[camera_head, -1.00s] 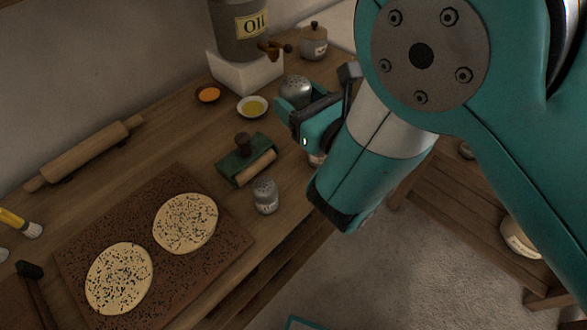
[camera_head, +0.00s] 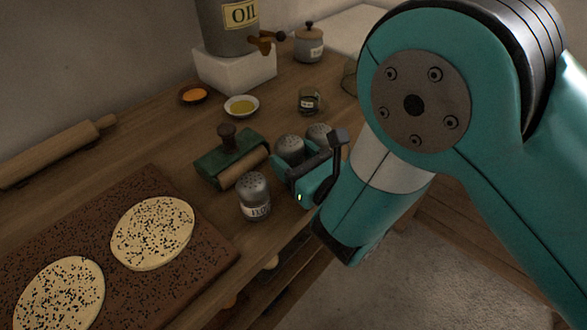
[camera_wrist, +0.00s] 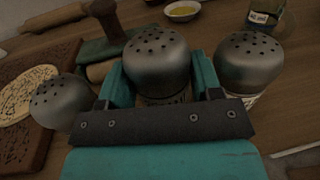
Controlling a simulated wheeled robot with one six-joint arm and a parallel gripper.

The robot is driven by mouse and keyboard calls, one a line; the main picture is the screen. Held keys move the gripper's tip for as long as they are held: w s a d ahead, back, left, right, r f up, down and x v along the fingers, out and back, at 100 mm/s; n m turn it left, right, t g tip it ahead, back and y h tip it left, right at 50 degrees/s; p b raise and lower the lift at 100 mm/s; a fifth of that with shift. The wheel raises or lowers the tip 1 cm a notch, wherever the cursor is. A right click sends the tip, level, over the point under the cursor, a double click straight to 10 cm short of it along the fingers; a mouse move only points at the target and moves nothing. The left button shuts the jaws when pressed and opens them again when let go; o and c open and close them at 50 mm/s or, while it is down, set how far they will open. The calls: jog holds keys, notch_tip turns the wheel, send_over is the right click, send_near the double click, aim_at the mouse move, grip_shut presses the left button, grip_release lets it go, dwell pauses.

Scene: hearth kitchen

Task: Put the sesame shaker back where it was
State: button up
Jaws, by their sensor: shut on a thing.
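My gripper (camera_head: 300,165) is shut on a grey shaker with a domed, holed lid (camera_head: 290,148), taken here as the sesame shaker; its label cannot be read. In the wrist view this shaker (camera_wrist: 157,60) looks upright between the jaws. Its base is hidden, so I cannot tell whether it touches the counter. A shaker with a label that seems to start "FLO" (camera_head: 253,197) stands to its left, also in the wrist view (camera_wrist: 60,102). Another shaker (camera_head: 319,133) stands close on its right, partly hidden by my gripper in the head view; the wrist view shows it too (camera_wrist: 248,62).
A green roller tool (camera_head: 230,160) lies behind the shakers on the wooden counter. A small glass jar (camera_head: 309,101), an oil bowl (camera_head: 241,106) and an oil dispenser (camera_head: 228,30) stand further back. A board (camera_head: 205,255) with two seeded flatbreads is at left. The counter's front edge is near.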

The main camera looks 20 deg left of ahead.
jog(key=shift+f, duration=0.65)
jog(key=shift+f, duration=0.1)
jog(key=shift+f+b, duration=0.1)
jog(key=shift+b, duration=0.25)
jog(key=o, duration=0.7)
